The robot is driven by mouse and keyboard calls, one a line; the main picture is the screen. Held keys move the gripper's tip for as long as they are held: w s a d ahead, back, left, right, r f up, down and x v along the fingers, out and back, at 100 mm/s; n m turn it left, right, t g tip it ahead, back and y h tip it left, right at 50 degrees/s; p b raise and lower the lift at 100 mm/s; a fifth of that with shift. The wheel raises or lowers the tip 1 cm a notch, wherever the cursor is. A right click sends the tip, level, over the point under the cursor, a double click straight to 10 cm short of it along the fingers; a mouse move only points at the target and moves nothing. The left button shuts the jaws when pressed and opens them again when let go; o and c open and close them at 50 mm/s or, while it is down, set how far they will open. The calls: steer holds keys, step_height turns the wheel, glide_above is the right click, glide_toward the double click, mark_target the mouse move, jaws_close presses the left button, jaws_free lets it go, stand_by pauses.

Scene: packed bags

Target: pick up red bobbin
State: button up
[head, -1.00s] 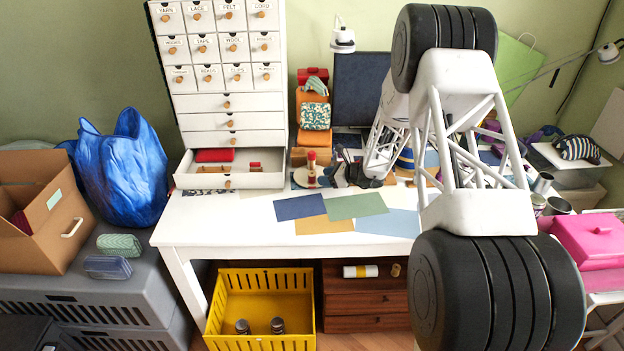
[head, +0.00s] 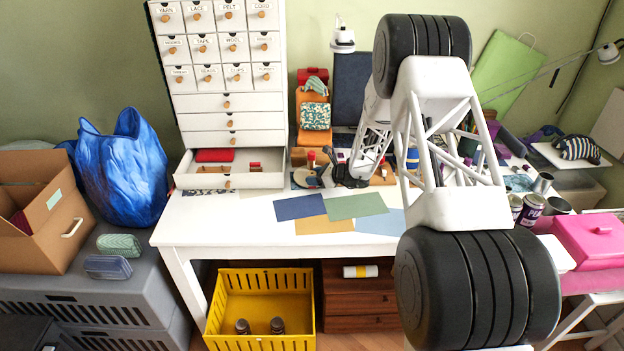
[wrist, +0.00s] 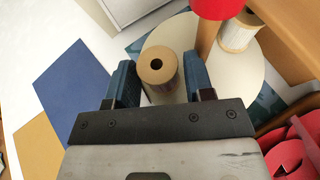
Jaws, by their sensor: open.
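A red bobbin (head: 311,157) stands on a post above a round spool stand (head: 303,178) on the white table in the head view. In the wrist view, a red piece (wrist: 221,7), probably this bobbin, is cut off by the top edge, beyond my gripper's right finger. My gripper (wrist: 160,65) is open.
An open white drawer (head: 230,178) juts out left of the stand. Coloured sheets (head: 357,206) lie flat in front. Another pale bobbin (wrist: 238,32) stands on the disc's far right. Red rolled material (wrist: 290,155) lies close at lower right in the wrist view.

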steer(key=shift+w+a+f, duration=0.2)
steer(key=shift+w+a, duration=0.05)
steer(key=shift+a, duration=0.2)
steer(key=shift+c, duration=0.5)
steer(key=c, duration=0.6)
steer(key=shift+r, duration=0.15)
steer(key=shift+r, duration=1.65)
steer(key=s+d, duration=0.1)
steer(key=s, duration=0.4)
steer(key=s+r, duration=0.1)
steer(key=s, duration=0.4)
steer(key=s+d, duration=0.1)
steer(key=s, duration=0.5)
steer(key=shift+d+r, duration=0.2)
steer(key=shift+d, duration=0.1)
